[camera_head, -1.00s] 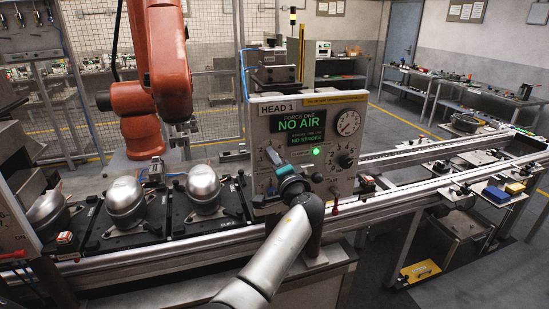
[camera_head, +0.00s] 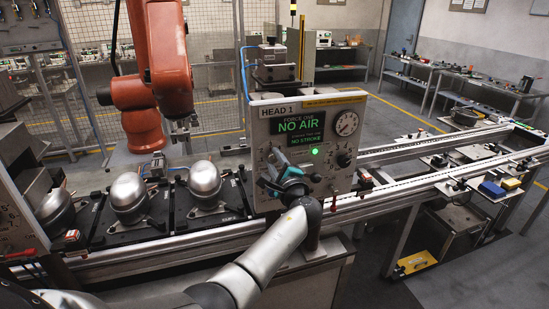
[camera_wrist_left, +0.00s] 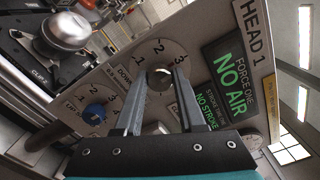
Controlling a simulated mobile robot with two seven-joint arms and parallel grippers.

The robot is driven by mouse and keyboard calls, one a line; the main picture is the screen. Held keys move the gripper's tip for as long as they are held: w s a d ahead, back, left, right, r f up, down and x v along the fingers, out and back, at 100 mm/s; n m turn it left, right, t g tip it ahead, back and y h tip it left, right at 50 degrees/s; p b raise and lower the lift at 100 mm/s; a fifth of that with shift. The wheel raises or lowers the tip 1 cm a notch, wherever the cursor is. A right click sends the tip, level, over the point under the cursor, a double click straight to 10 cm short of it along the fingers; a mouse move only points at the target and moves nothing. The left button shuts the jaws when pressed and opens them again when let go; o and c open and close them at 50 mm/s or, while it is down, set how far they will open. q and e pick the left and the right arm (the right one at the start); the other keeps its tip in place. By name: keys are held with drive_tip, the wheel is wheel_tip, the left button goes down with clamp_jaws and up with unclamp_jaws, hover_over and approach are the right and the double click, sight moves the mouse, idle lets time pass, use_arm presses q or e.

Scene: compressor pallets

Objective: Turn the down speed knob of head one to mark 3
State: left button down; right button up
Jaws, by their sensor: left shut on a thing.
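The head one panel (camera_head: 262,140) stands upright on the conveyor line, marked HEAD 1, NO AIR and NO STROKE. My left gripper (camera_head: 284,177) is at its lower left face and hides the dial there in the head view. In the left wrist view my left gripper (camera_wrist_left: 163,72) is shut on the round grey down speed knob (camera_wrist_left: 160,80), one finger on each side. Marks 1, 2 and 3 show around this dial, beside a partly hidden DOWN label. I cannot tell where the knob's pointer stands. My right gripper is in neither view.
A blue knob (camera_wrist_left: 95,113) with its own dial sits close beside my left fingers. The panel also bears a gauge (camera_head: 347,123), a black knob (camera_head: 344,159) and a green light (camera_head: 315,151). Metal domes (camera_head: 205,178) on black pallets and an orange robot (camera_head: 165,45) stand left.

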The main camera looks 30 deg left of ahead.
use_arm(q)
drive_tip(key=shift+r+m, duration=0.1)
drive_tip(key=shift+m, duration=0.3)
drive_tip(key=c, duration=0.5)
unclamp_jaws()
drive_tip(key=shift+s+d, duration=0.35)
drive_tip(key=shift+d, duration=0.2)
drive_tip(key=b+v, duration=0.1)
drive_tip(key=v, duration=1.3)
drive_tip(key=shift+b, duration=0.3)
drive_tip(key=shift+a, duration=0.1)
